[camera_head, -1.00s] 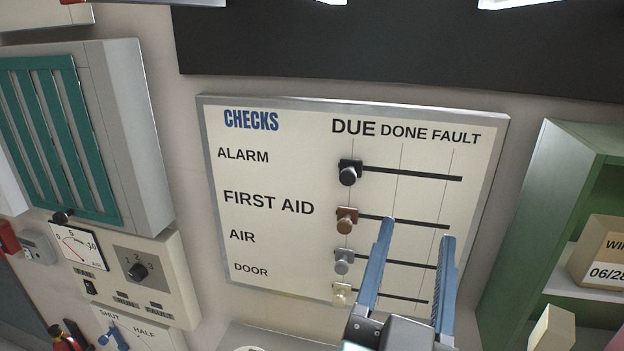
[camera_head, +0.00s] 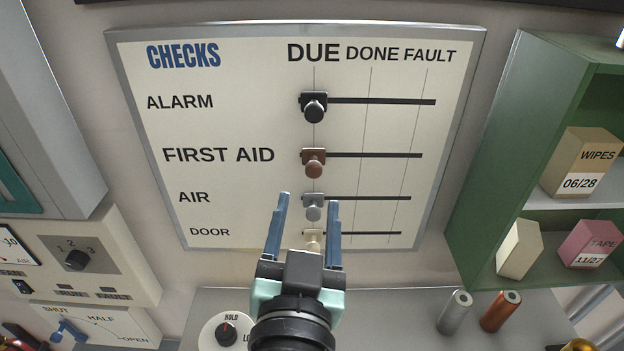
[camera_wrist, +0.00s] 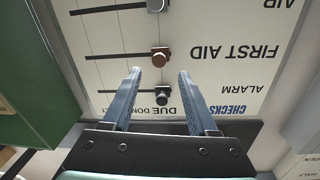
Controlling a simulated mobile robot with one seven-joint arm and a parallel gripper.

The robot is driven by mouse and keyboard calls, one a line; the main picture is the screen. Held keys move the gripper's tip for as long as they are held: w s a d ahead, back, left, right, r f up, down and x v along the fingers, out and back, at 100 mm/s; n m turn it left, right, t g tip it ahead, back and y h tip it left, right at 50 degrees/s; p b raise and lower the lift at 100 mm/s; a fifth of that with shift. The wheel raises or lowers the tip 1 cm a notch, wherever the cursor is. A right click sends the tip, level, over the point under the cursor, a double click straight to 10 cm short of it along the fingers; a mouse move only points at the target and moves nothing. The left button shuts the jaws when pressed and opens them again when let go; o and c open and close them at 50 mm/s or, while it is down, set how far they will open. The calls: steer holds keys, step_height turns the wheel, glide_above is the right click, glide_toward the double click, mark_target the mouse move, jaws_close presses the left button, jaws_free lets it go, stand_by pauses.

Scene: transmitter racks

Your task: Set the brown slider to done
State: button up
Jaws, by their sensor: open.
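The CHECKS board (camera_head: 230,120) hangs on the wall with columns DUE, DONE and FAULT. The brown slider (camera_head: 314,163) sits at the DUE line, at the left end of the FIRST AID track (camera_head: 380,155). It also shows in the wrist view (camera_wrist: 160,57), beyond the fingertips and between their lines. My gripper (camera_head: 308,198) is open and empty, its fingers around the line of the grey AIR slider (camera_head: 314,207) in the head view, below the brown slider. In the wrist view my gripper (camera_wrist: 159,72) shows both fingers apart. Whether they touch anything cannot be told.
The black ALARM slider (camera_head: 314,108) and the cream DOOR slider (camera_head: 313,240), partly hidden by my gripper, are also at DUE. A green shelf (camera_head: 490,150) with boxes stands to the right. A control panel (camera_head: 90,245) is at lower left.

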mark_target(314, 174)
steer(key=w+p, duration=0.1)
steer(key=w, duration=0.2)
steer(key=w+p, duration=0.1)
steer(key=w, duration=0.1)
steer(key=w+p, duration=0.1)
steer(key=w, duration=0.2)
steer(key=shift+w+d+r, duration=0.15)
steer(key=shift+w+d, duration=0.2)
steer(key=shift+d, duration=0.05)
jaws_close()
stand_by(1.0)
